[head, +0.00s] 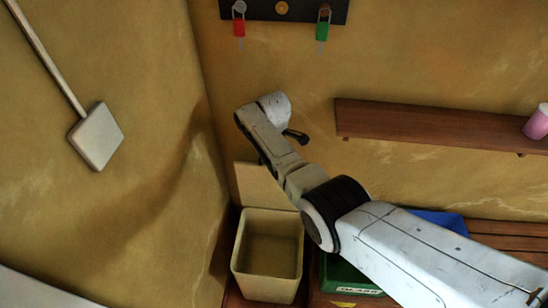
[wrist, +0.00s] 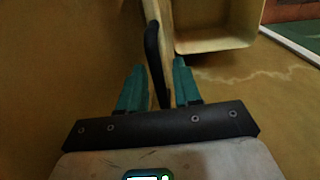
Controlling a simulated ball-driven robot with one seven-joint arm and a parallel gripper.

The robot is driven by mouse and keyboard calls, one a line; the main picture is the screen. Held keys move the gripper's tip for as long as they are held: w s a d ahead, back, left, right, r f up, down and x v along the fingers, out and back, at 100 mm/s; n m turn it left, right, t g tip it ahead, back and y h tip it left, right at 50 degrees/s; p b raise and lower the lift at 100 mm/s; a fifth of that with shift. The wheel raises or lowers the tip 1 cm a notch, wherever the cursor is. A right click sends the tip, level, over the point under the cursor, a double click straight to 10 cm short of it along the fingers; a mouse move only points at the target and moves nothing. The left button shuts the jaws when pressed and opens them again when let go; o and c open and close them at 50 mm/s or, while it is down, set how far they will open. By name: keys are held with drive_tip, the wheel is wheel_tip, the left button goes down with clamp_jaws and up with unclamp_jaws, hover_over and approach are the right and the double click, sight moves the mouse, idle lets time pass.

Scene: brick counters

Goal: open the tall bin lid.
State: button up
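The tall bin (head: 267,281) is beige and stands low in the corner in the head view, its inside showing. Its lid (head: 262,186) stands raised at the bin's back, partly hidden by my arm. In the wrist view the lid (wrist: 165,22) shows nearly edge-on, with the bin (wrist: 212,46) at the top. The lid's black handle (wrist: 152,52) runs between the teal fingers of my gripper (wrist: 160,63). The fingers are apart, with a gap visible on either side of the handle. The fingers cannot be made out in the head view.
A green bin (head: 345,277) stands right of the tall bin, with a blue bin (head: 440,221) farther right, both partly behind my arm. A wooden shelf (head: 430,122) with a pink cup (head: 537,122) is on the back wall. The left wall is close to the lid.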

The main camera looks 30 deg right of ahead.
wheel_tip(320, 180, up, 11)
drive_tip(key=p, duration=0.1)
drive_tip(key=shift+s+a+f, duration=0.2)
drive_tip(key=shift+s, duration=0.1)
idle(0.4)
drive_tip(key=s+a+f+m, duration=0.1)
drive_tip(key=s+f+m, duration=0.2)
drive_tip(key=s+f, duration=0.45)
drive_tip(key=s+a+f+m, duration=0.15)
drive_tip(key=s+f, duration=0.35)
drive_tip(key=s, duration=0.6)
drive_tip(key=s+d+r+m, duration=0.1)
drive_tip(key=s+m, duration=0.5)
drive_tip(key=s, duration=1.8)
drive_tip(key=shift+r+m, duration=0.35)
drive_tip(key=shift+r, duration=0.35)
